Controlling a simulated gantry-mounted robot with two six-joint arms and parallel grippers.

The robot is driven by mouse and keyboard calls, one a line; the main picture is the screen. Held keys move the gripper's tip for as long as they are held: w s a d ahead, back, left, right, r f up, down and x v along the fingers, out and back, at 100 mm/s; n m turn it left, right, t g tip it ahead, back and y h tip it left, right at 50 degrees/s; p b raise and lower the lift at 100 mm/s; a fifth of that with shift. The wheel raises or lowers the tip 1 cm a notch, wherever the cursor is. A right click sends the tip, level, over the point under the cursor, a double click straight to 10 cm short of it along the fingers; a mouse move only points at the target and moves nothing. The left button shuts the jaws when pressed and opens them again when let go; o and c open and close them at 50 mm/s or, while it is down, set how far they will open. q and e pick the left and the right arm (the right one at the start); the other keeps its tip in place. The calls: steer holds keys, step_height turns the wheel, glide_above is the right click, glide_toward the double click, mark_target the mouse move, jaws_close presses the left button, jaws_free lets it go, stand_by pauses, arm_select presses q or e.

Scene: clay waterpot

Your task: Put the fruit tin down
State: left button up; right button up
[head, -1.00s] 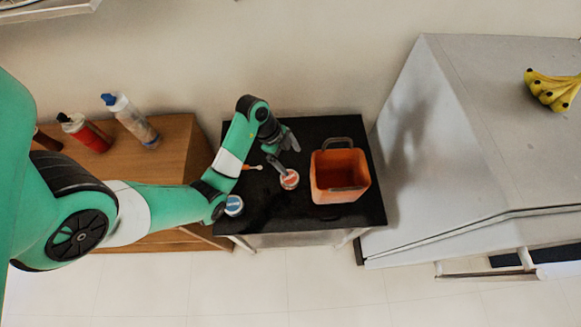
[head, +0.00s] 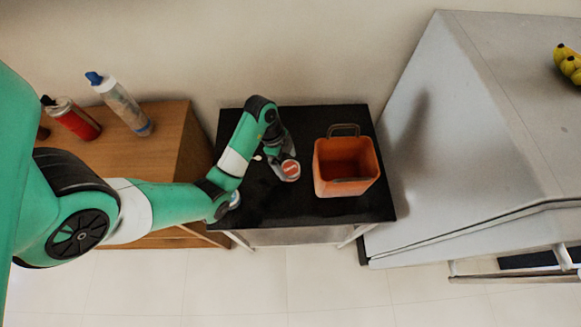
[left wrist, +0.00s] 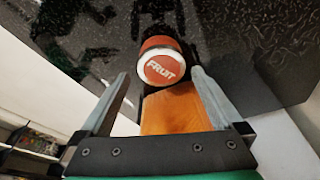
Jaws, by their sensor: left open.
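The fruit tin (head: 290,170) has a red-orange lid with a white rim and white lettering. It is on or just above the black tabletop, left of the orange bucket; I cannot tell whether its base touches. In the left wrist view the tin (left wrist: 163,67) shows its lid reading FRUIT, between and just beyond the finger ends. My left gripper (head: 279,157) is right at the tin in the head view. In the left wrist view its fingers (left wrist: 160,85) are spread apart with a gap beside the tin. My right gripper is not in view.
The orange bucket (head: 322,172) stands on the black table (head: 365,207), right of the tin. A blue-topped tin (head: 235,200) is mostly hidden by my left arm. Bottles stand on the wooden cabinet (head: 172,115) at left. Bananas (head: 572,66) lie on the grey unit at right.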

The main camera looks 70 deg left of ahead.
mark_target(290, 168)
arm_select(q)
steer(key=b+x, duration=0.2)
steer(key=x, duration=0.3)
steer(key=shift+b, duration=0.35)
steer(key=shift+r, duration=0.15)
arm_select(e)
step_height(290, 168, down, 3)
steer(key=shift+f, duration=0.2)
arm_select(q)
steer(key=shift+a, duration=0.1)
steer(key=shift+c, duration=0.3)
steer(key=c, duration=1.5)
steer(key=shift+r, duration=0.15)
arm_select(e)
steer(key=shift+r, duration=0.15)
